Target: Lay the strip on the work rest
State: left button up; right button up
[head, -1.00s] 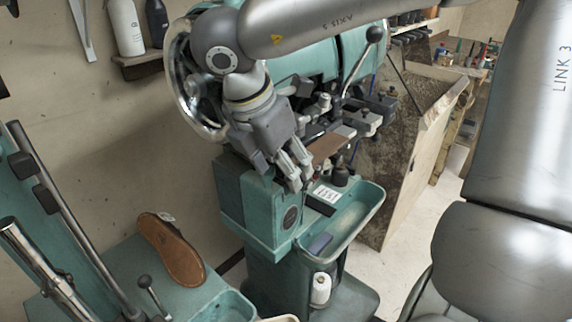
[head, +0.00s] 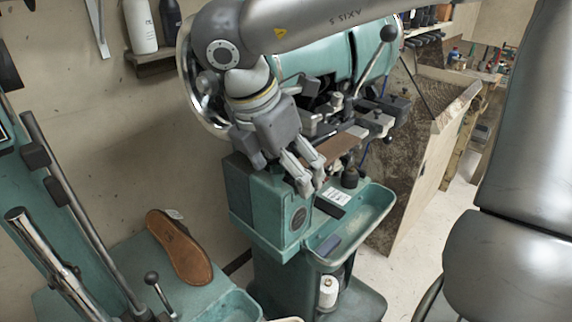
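A flat brown strip (head: 340,147) lies on the work rest of the teal stitching machine, below the machine's head. The work rest is mostly hidden under the strip and behind my fingers. My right gripper (head: 314,182) is in front of the strip's near left end, pointing down over the machine's lower body. Its two fingers look parted, with no object visible between them. I cannot tell whether a finger touches the strip. My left gripper is not in view.
The teal machine (head: 262,205) has a side tray (head: 375,212) with a dark block in it. A long lever (head: 372,62) rises behind. A brown shoe sole (head: 180,248) lies on another teal machine at left. A wooden box (head: 430,140) stands at right.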

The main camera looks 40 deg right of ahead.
jog(key=v, duration=1.2)
dwell(0.5)
